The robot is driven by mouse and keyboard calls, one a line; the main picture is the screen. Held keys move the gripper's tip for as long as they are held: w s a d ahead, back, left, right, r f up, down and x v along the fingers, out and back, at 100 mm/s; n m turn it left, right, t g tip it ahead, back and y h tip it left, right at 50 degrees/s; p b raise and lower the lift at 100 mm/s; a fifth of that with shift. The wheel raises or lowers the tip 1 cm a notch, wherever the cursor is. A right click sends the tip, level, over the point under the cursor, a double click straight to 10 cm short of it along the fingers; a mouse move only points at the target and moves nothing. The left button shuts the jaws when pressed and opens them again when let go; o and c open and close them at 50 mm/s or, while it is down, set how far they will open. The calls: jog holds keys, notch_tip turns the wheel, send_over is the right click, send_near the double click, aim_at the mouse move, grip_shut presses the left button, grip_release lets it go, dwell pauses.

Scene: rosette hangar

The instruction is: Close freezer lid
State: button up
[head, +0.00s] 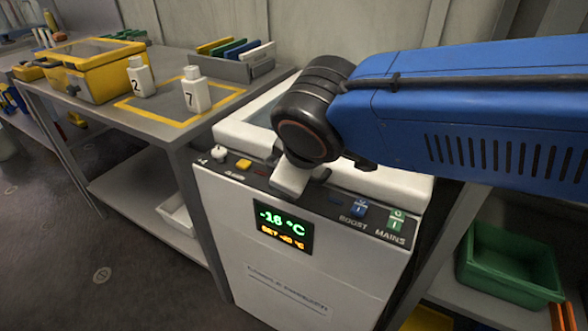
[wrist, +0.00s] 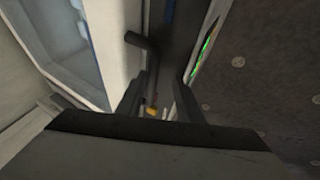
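The white freezer (head: 275,262) stands in the middle of the head view, its display reading -16 °C. Its top has a white frame (head: 235,131) around a bluish pane or opening (head: 262,108); my arm covers much of it, and I cannot tell how far the lid is open. In the wrist view the white frame (wrist: 112,35) and bluish area (wrist: 50,40) lie left of the fingers. My gripper (wrist: 158,88) is over the front edge by the dark control panel, fingers apart, with panel showing between them. A dark bent bar (wrist: 143,42) lies just beyond the fingertips.
A grey table (head: 165,120) on the left holds a yellow case (head: 85,75), white bottles marked 2 (head: 141,78) and 7 (head: 195,92), and a grey rack (head: 240,68). A green crate (head: 508,265) sits on a shelf at right.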

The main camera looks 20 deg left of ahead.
jog(key=shift+r, duration=0.25)
jog(key=shift+s+d+r, duration=0.15)
jog(key=shift+r, duration=0.3)
jog(key=v, duration=1.6)
jog(key=shift+s+d, duration=0.2)
